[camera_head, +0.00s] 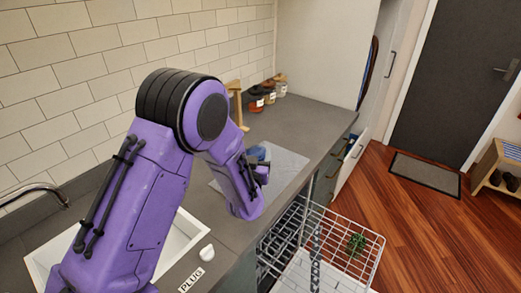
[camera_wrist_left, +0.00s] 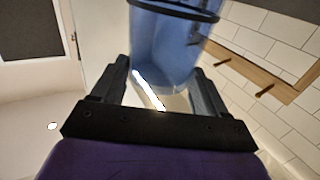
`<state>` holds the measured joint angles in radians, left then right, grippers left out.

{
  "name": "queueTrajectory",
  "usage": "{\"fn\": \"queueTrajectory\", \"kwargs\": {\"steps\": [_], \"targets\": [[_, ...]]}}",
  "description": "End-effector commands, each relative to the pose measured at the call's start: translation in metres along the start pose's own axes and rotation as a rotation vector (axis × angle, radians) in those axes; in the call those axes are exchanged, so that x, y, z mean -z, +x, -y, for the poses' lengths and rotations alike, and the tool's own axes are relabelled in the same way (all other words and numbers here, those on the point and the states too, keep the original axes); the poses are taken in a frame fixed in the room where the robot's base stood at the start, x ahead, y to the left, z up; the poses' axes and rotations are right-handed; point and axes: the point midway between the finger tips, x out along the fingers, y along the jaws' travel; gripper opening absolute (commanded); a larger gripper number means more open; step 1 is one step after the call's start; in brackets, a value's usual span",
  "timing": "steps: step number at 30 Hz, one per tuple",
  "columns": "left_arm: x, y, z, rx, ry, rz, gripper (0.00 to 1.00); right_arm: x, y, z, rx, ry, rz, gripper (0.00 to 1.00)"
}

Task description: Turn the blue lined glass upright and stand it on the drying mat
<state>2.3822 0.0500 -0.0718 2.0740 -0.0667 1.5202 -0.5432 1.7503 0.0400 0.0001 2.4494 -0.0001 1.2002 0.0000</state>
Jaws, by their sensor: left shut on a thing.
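The blue lined glass (camera_wrist_left: 172,45) is see-through blue with a dark band around it, and sits between the two fingers of my left gripper (camera_wrist_left: 161,84) in the left wrist view. The gripper is shut on it. In the head view the glass (camera_head: 256,153) is a small blue patch, mostly hidden behind my purple left gripper (camera_head: 259,172). I cannot tell which way its mouth points. The grey drying mat (camera_head: 288,165) lies on the counter behind and beside the gripper, partly covered by my arm. I cannot tell whether the glass touches it. My right gripper is not in view.
A white sink (camera_head: 183,236) with a tap (camera_head: 38,190) is at lower left, beside a small white object (camera_head: 206,253). An open dishwasher rack (camera_head: 345,232) juts out below the counter. Jars (camera_head: 268,93) and a wooden stand (camera_head: 236,98) are at the wall.

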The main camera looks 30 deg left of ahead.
Motion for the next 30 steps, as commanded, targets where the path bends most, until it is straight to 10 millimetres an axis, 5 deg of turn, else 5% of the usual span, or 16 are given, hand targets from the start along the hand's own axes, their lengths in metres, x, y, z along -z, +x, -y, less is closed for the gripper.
{"fn": "queueTrajectory", "kwargs": {"steps": [21,30], "targets": [[-0.072,-0.001,0.003,0.005,-0.001,-0.001,0.35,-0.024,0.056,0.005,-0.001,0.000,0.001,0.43],[-0.075,-0.001,0.003,0.005,-0.001,-0.001,0.35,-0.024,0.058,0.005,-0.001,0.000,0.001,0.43]]}}
